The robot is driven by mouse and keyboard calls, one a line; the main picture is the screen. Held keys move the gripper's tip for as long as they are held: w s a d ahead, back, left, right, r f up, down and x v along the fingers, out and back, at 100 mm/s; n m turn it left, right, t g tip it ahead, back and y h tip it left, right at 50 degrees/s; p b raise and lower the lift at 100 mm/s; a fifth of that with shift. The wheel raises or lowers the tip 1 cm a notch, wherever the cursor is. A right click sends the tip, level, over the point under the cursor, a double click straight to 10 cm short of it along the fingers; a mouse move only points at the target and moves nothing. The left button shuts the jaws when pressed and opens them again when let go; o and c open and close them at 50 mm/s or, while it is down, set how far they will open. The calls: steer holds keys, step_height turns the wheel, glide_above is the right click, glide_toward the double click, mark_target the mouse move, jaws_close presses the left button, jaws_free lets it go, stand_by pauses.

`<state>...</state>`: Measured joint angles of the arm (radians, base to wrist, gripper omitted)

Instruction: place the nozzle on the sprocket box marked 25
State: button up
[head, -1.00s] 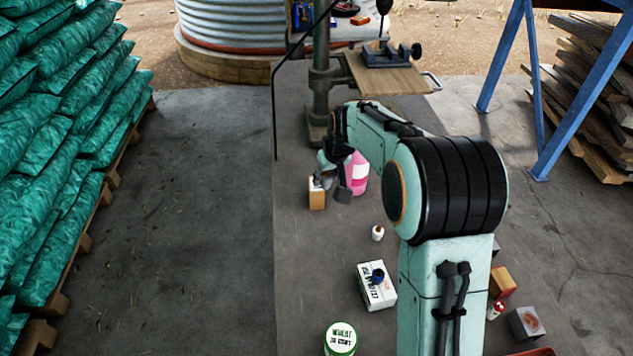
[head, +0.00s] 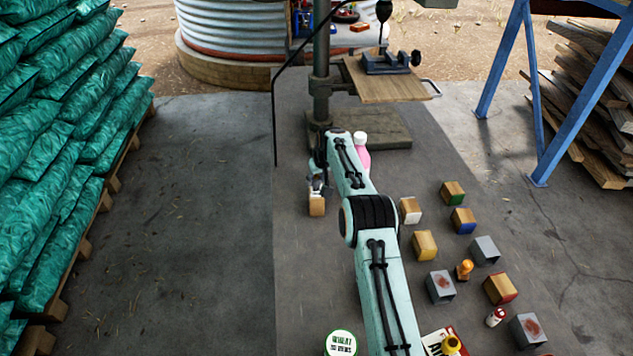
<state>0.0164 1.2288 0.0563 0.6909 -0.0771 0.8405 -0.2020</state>
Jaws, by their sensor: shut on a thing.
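My gripper (head: 317,188) points down at the far left part of the grey bench, directly over a small tan box (head: 317,207). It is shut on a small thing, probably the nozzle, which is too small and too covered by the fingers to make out. Whether that thing touches the box cannot be told. The number 25 is not readable on any box. Similar tan boxes with coloured ends stand to the right: a white-ended one (head: 410,211), a green-ended one (head: 452,193), a blue-ended one (head: 463,221) and a yellow one (head: 425,245).
A pink bottle (head: 363,158) stands close right of my gripper, partly behind my arm. The drill press column (head: 320,90) rises behind. Grey blocks (head: 440,287), an orange piece (head: 465,269) and a red-and-white bottle (head: 496,317) crowd the right. A can (head: 341,343) stands in front.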

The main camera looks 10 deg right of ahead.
steer(key=shift+f, duration=0.55)
steer(key=shift+f, duration=0.1)
steer(key=o, duration=0.9)
